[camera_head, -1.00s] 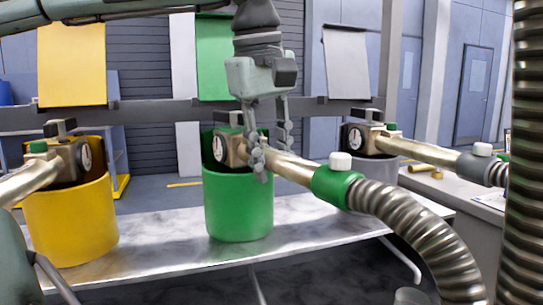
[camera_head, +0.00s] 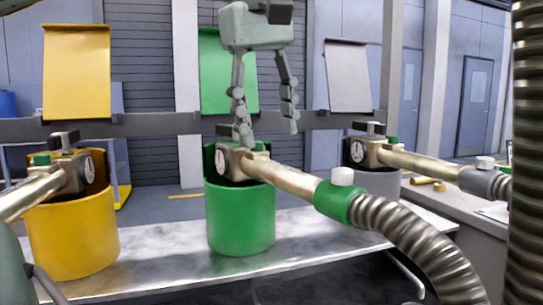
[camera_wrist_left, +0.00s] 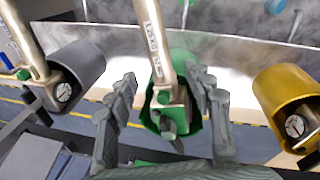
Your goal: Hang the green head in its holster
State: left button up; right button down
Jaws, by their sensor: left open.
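The green head (camera_head: 250,166) is a brass nozzle with a dial, a green collar (camera_head: 336,199) and a ribbed hose. Its dial end sits inside the green holster (camera_head: 241,218), and its barrel slants out to the right over the rim. In the left wrist view the head (camera_wrist_left: 165,95) lies in the green holster's opening (camera_wrist_left: 180,58). My left gripper (camera_head: 268,132) is open above the head, its fingers apart. In the left wrist view its fingers (camera_wrist_left: 162,95) are on either side of the head, with gaps visible. My right gripper is not in view.
A yellow holster (camera_head: 72,235) with its own head stands at left, and a grey holster (camera_head: 378,183) with another head at right. A metal bench (camera_head: 165,240) runs beneath. A grey rail (camera_head: 150,124) and coloured panels are behind. A ribbed hose (camera_head: 523,150) hangs at far right.

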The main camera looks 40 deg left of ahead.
pick_arm(q)
jog(key=shift+v, duration=2)
